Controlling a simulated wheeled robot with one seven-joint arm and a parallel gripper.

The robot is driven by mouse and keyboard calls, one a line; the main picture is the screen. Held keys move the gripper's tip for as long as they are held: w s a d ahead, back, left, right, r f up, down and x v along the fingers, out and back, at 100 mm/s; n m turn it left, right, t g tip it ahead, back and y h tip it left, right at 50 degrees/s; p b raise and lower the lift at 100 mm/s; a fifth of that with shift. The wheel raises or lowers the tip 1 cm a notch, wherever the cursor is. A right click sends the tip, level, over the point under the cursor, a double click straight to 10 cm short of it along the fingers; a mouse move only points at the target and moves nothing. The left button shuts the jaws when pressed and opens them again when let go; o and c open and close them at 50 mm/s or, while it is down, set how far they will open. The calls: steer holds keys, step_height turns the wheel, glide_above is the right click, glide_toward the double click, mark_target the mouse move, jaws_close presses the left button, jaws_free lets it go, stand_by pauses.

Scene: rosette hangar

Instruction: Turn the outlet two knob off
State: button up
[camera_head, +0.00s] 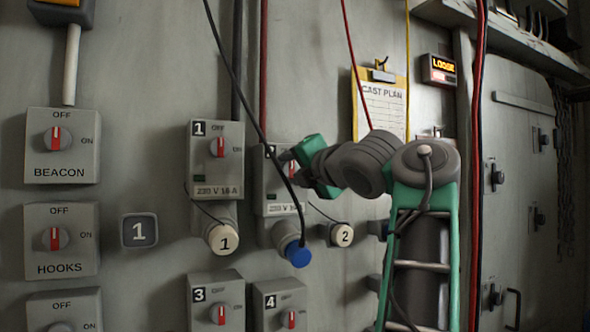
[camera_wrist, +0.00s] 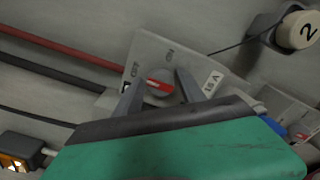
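The outlet two box (camera_head: 283,205) is a grey wall box with a blue plug (camera_head: 298,253) below it. Its grey knob with a red mark (camera_wrist: 160,86) shows in the wrist view, below the OFF and ON lettering. The red mark lies roughly along the box's long axis. My gripper (camera_wrist: 158,92) is in front of the box, its two dark fingers apart, one on each side of the knob. I cannot tell whether they touch it. In the head view my gripper (camera_head: 296,162) hides part of the box and its lettering.
Outlet one (camera_head: 217,160) is close on the left; outlets three (camera_head: 215,300) and four (camera_head: 280,303) are below. A round cap marked 2 (camera_head: 342,235) hangs at right. Black and red cables run down past the boxes. BEACON (camera_head: 62,146) and HOOKS (camera_head: 60,241) switches are farther left.

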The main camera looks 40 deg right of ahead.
steer(key=shift+o, duration=1)
steer(key=v, duration=0.7)
steer(key=shift+s+a+b, duration=0.2)
steer(key=shift+s+b, duration=0.15)
steer(key=shift+s, duration=0.05)
steer(key=shift+r, duration=0.1)
